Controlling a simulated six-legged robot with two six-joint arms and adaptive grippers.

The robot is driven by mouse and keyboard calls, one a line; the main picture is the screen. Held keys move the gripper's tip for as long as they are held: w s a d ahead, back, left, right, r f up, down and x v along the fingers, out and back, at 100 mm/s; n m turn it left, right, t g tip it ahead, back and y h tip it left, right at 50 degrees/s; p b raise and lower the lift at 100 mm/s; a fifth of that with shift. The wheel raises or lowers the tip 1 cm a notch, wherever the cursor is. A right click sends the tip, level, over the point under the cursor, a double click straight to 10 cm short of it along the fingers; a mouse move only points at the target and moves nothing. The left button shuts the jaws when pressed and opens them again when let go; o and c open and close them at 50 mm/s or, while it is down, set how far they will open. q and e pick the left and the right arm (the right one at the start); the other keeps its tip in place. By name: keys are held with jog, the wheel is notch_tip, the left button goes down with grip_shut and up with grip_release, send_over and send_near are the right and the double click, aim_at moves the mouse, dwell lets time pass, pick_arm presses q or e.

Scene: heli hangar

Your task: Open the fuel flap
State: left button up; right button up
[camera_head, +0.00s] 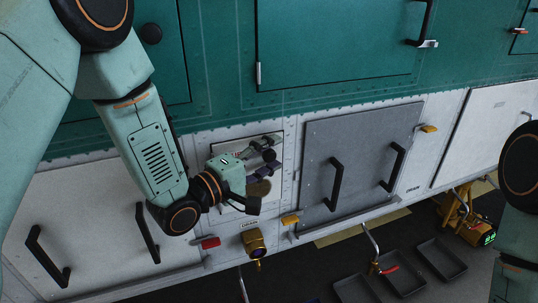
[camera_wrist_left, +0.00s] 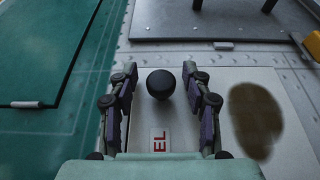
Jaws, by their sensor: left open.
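The fuel flap (camera_head: 232,146) is a small pale panel in the white lower band of the helicopter's side, and it looks shut. In the left wrist view the flap (camera_wrist_left: 238,76) carries a round black knob (camera_wrist_left: 161,84), a label with red letters "EL" (camera_wrist_left: 160,141) and a brown stain (camera_wrist_left: 255,119). My left gripper (camera_head: 271,148) is open in front of the flap and hides part of it. In the wrist view its two fingers stand on either side of the knob, with gaps visible to both. My right gripper is out of view.
A grey door (camera_head: 318,140) with two black handles is right of the flap. A white panel (camera_head: 95,215) with black handles is at left. Below are a red latch (camera_head: 210,243), a brass drain fitting (camera_head: 254,243) and dark trays (camera_head: 440,258) on the floor.

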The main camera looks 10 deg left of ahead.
pick_arm(q)
jog(key=shift+w, duration=0.1)
jog(key=shift+f, duration=0.1)
jog(key=shift+c, duration=0.6)
grip_shut()
